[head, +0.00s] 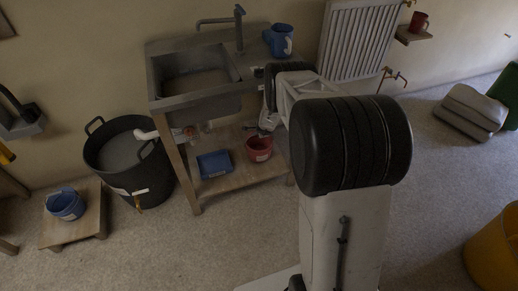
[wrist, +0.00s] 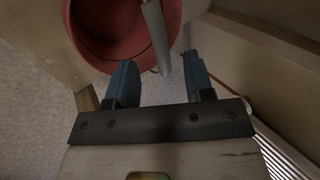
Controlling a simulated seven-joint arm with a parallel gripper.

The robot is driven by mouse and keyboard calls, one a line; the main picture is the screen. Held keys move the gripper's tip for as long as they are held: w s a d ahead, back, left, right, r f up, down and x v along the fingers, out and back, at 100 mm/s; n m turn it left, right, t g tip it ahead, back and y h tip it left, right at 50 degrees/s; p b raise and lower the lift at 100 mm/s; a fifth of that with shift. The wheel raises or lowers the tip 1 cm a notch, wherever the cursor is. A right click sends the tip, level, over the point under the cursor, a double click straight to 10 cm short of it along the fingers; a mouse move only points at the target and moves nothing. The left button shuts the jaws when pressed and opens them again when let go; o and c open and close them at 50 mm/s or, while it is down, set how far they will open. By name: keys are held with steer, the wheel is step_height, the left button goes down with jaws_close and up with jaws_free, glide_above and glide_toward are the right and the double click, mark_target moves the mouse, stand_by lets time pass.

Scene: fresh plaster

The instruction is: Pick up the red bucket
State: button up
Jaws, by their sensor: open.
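The red bucket (head: 259,150) stands on the wooden lower shelf of the sink stand, toward its right side. In the wrist view the red bucket (wrist: 82,42) fills the upper left, and I look into its open top. Its grey handle (wrist: 155,35) reaches down from the top edge of the picture, with its lower end between the two blue fingers. My gripper (wrist: 160,72) is open and close to the bucket. I cannot tell whether a finger touches the handle. In the head view my arm hides much of the area right of the bucket.
A blue tray (head: 215,164) lies left of the bucket on the shelf (head: 225,183). The sink (head: 198,98) is overhead, with a stand leg (head: 182,172) at the front left. A black tub (head: 118,178) stands further left. Open floor (head: 235,235) lies in front.

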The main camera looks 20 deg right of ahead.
steer(key=shift+f, duration=0.15)
steer(key=shift+x, duration=2.45)
steer(key=shift+w, duration=0.1)
steer(key=shift+c, duration=0.3)
jaws_close()
